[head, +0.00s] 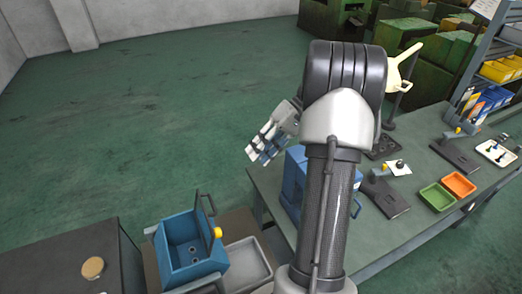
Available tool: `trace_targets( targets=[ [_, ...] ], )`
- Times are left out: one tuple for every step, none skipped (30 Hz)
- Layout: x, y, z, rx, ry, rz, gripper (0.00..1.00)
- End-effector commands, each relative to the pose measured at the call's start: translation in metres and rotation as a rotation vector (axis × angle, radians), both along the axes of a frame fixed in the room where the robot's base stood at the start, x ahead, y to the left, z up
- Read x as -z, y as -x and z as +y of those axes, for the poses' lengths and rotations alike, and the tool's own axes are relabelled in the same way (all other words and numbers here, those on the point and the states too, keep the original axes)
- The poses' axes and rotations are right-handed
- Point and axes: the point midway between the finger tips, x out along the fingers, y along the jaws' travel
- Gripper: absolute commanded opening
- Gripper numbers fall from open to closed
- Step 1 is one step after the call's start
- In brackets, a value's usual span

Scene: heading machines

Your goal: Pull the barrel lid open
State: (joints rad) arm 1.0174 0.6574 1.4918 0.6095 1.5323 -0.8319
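No round barrel shows clearly. A blue open-topped box (188,262) with a dark handle bar and a yellow knob (217,232) stands at the lower left; I cannot tell whether it is the barrel. A second blue housing (293,183) stands on the bench, partly hidden behind my arm. A dark loop handle (356,208) shows on its right side. I cannot make out a lid edge on it. My gripper (262,147) is raised left of my arm, above and left of that housing, touching nothing visible. Its finger opening is unclear.
A grey tray (247,268) lies beside the blue box. A dark cabinet (70,265) stands at the lower left. The bench (405,232) holds a green bin (436,197), an orange bin (458,184) and tools. Open green floor (130,130) lies at the left.

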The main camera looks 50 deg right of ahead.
Motion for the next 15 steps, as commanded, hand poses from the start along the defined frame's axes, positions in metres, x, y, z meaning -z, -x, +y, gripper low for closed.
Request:
trace_targets(
  targets=[
    [0.0, 0.0, 0.0, 0.0, 0.0, 0.0, 0.3],
    [0.0, 0.0, 0.0, 0.0, 0.0, 0.0, 0.3],
    [-0.001, 0.0, -0.001, 0.001, 0.0, -0.001, 0.3],
    [-0.002, 0.001, -0.002, 0.0, 0.001, -0.001, 0.3],
    [-0.004, 0.001, -0.004, 0.0, 0.001, -0.001, 0.3],
    [-0.006, 0.002, -0.006, 0.0, 0.001, -0.001, 0.3],
    [-0.009, 0.003, -0.009, 0.001, 0.002, -0.002, 0.3],
    [-0.012, 0.004, -0.012, 0.001, 0.003, -0.002, 0.3],
    [-0.017, 0.007, -0.017, 0.002, 0.003, -0.001, 0.3],
    [-0.022, 0.008, -0.022, 0.003, 0.004, -0.002, 0.3],
    [-0.026, 0.01, -0.026, 0.003, 0.003, -0.002, 0.3],
    [-0.033, 0.012, -0.032, 0.002, 0.003, -0.003, 0.3],
    [-0.038, 0.014, -0.037, 0.003, 0.004, -0.003, 0.3],
    [-0.043, 0.016, -0.041, 0.003, 0.004, -0.003, 0.3],
    [-0.049, 0.018, -0.047, 0.003, 0.003, -0.002, 0.3]
  ],
)
